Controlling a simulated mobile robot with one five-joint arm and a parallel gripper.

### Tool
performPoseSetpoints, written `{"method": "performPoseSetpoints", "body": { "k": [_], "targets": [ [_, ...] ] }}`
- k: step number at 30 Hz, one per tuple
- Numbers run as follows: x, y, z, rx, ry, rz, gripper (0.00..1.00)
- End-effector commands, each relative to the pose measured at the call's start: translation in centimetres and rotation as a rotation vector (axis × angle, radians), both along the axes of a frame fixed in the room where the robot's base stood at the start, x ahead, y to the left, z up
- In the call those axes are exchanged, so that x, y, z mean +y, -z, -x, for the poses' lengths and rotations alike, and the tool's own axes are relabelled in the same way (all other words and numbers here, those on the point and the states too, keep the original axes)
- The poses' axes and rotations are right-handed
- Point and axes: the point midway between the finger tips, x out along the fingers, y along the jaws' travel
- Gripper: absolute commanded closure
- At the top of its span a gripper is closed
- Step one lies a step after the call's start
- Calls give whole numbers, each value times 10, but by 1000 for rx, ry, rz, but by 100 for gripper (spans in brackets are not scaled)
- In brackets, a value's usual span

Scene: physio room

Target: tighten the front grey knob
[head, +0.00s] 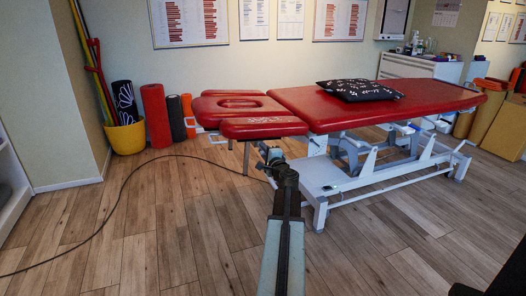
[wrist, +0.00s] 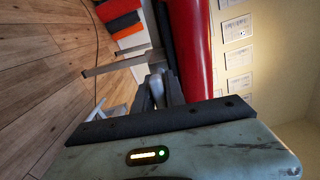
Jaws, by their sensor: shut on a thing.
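The red treatment couch (head: 330,103) stands across the middle of the head view, its head section at the left. My gripper (head: 270,157) is at the near side of the couch, just below the edge of the near red armrest panel (head: 263,128). In the wrist view my gripper (wrist: 160,92) is shut on a small pale grey piece, the front grey knob (wrist: 157,74), beside the red padding (wrist: 190,50). The fingers hide most of the knob. In the head view my gripper covers it.
A patterned black cushion (head: 358,90) lies on the couch. The white base frame (head: 330,177) stands right of my gripper. A black cable (head: 122,190) runs over the wooden floor, which is clear at the left. Rolled mats (head: 156,115) stand by the wall.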

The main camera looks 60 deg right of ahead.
Motion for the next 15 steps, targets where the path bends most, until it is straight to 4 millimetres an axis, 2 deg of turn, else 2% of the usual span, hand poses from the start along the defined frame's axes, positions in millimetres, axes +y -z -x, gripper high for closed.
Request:
{"method": "performPoseSetpoints", "body": {
  "k": [12, 13, 15],
  "targets": [
    [0, 0, -1, -4, -1, -6, 100],
    [0, 0, -1, -4, -1, -6, 79],
    [0, 0, 0, -4, -1, -6, 63]
  ]
}}
